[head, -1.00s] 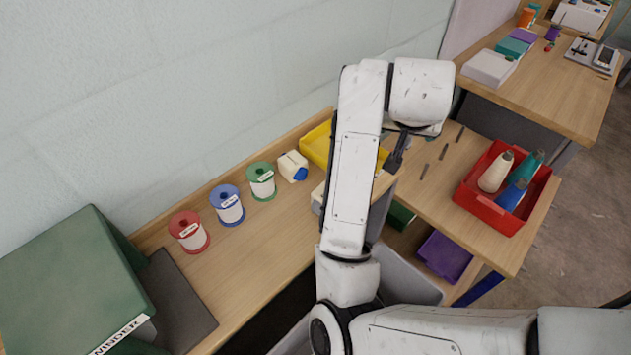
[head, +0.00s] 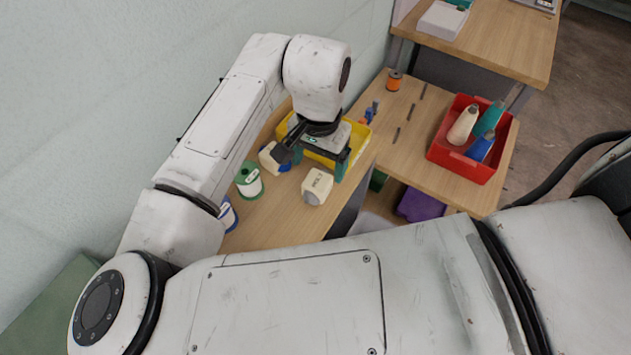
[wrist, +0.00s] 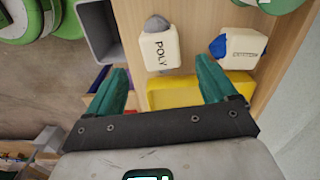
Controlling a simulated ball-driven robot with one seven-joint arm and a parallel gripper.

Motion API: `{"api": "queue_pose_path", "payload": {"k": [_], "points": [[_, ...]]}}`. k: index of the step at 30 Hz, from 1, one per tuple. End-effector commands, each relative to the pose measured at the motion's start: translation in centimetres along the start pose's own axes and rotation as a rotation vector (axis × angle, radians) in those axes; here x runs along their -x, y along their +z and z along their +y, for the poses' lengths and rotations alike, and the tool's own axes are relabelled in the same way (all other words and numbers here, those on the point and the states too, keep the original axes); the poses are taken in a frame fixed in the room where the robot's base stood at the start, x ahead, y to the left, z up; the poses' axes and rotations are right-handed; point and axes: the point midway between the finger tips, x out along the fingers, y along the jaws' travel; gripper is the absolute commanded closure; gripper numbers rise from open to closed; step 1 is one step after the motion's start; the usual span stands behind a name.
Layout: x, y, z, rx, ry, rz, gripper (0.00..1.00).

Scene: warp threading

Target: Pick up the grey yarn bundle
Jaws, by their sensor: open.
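The grey yarn bundle (head: 317,187) is a cream block with a grey end, lying on the wooden bench near its front edge. In the wrist view the bundle (wrist: 160,50) shows the label "POLY" and its grey end at the top, beyond and between my fingertips. My gripper (head: 320,162) is open and empty, with green fingers. It hangs above the yellow tray, just behind the bundle and apart from it. The fingers also show in the wrist view (wrist: 161,65).
A similar bundle with a blue end (head: 269,157) lies left of my gripper. The yellow tray (wrist: 190,92) is close by. A green spool (head: 249,180) and a blue spool stand further left. A red bin (head: 450,166) holding several cones stands on the right.

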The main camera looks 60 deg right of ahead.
Motion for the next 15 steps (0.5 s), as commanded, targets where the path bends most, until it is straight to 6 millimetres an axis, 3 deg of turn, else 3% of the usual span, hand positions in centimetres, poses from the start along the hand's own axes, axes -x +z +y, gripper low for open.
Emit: {"api": "queue_pose_path", "payload": {"k": [8, 15], "points": [[-2.2, 0.0, 0.0, 0.0, 0.001, 0.0, 0.15], [-5.5, 0.1, -0.1, 0.001, 0.001, 0.001, 0.15]]}}
